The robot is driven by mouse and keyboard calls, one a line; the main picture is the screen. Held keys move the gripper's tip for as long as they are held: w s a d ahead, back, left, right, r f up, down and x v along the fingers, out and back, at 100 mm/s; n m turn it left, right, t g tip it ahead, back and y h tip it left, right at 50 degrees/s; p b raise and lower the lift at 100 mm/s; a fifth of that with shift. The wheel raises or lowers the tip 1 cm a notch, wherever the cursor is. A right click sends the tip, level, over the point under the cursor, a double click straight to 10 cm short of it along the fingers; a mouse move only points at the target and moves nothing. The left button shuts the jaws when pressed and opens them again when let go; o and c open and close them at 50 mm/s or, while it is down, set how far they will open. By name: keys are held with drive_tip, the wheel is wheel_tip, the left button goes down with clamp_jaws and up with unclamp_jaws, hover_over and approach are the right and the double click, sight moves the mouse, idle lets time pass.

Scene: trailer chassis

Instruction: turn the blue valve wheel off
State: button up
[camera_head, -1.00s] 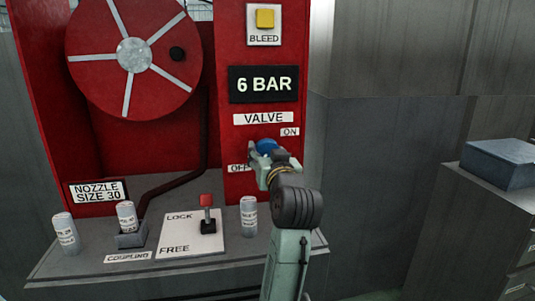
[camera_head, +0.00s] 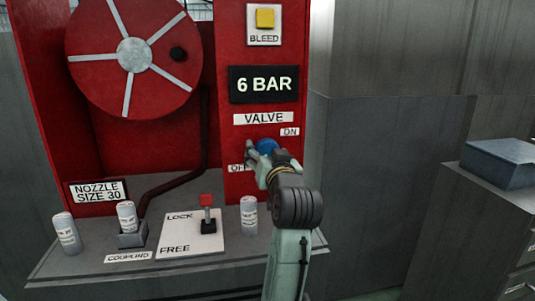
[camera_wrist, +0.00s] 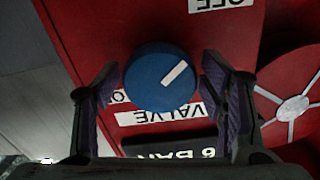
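The blue valve wheel (camera_head: 267,146) is a round knob on the red panel, below the VALVE label (camera_head: 263,118). In the wrist view the wheel (camera_wrist: 150,88) shows whole, with a white mark pointing to the upper right, roughly towards the OFF label (camera_wrist: 222,3). The wrist view is upside down to the panel's lettering. My gripper (camera_wrist: 159,72) is open, one finger on each side of the wheel, with a small gap showing on both sides. In the head view my gripper (camera_head: 266,158) partly covers the wheel and the OFF label (camera_head: 236,168). The ON label (camera_head: 289,132) is at upper right.
The display (camera_head: 264,85) reads 6 BAR, below a yellow BLEED button (camera_head: 265,18). A red hose reel (camera_head: 155,80) is at left. A shelf below holds a red-tipped lever (camera_head: 207,212) and several white cylinders, one (camera_head: 249,216) close to my arm.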

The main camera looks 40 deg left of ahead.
drive_tip(key=shift+o, duration=0.6)
drive_tip(key=shift+s+d, duration=0.1)
drive_tip(key=v, duration=1.1)
drive_tip(key=shift+s+d, duration=0.2)
drive_tip(key=shift+d, duration=0.15)
